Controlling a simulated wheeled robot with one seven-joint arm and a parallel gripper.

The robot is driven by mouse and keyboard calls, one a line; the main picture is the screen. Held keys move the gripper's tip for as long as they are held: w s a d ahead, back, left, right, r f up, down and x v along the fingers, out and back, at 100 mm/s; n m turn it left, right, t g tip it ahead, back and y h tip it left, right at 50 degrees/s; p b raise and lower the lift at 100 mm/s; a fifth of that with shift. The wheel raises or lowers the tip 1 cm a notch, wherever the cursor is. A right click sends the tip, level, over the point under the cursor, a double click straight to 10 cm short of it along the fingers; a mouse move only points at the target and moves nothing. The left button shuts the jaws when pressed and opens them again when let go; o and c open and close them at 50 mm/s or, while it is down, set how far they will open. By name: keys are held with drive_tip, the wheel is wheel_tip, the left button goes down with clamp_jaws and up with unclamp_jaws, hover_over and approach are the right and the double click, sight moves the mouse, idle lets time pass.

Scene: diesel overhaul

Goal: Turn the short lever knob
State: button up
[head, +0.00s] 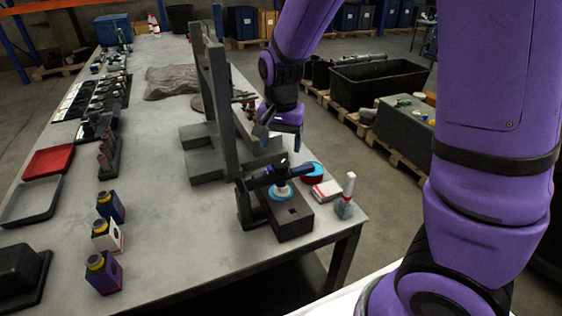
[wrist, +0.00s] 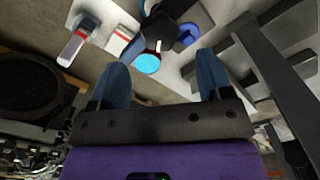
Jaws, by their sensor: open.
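A dark fixture (head: 292,222) stands near the table's front right corner. A light blue ring lies on its top, with a black upright piece above it.
A red can with a blue lid (head: 313,174), a white and red box (head: 327,190) and a bottle (head: 345,198) crowd the fixture's right side. A grey upright frame (head: 222,110) stands behind it. Boxed bottles (head: 108,236) stand at left; bare tabletop lies between.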

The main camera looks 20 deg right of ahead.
sight(281, 163)
drive_tip(key=shift+f, duration=3.15)
drive_tip(key=c, duration=0.9)
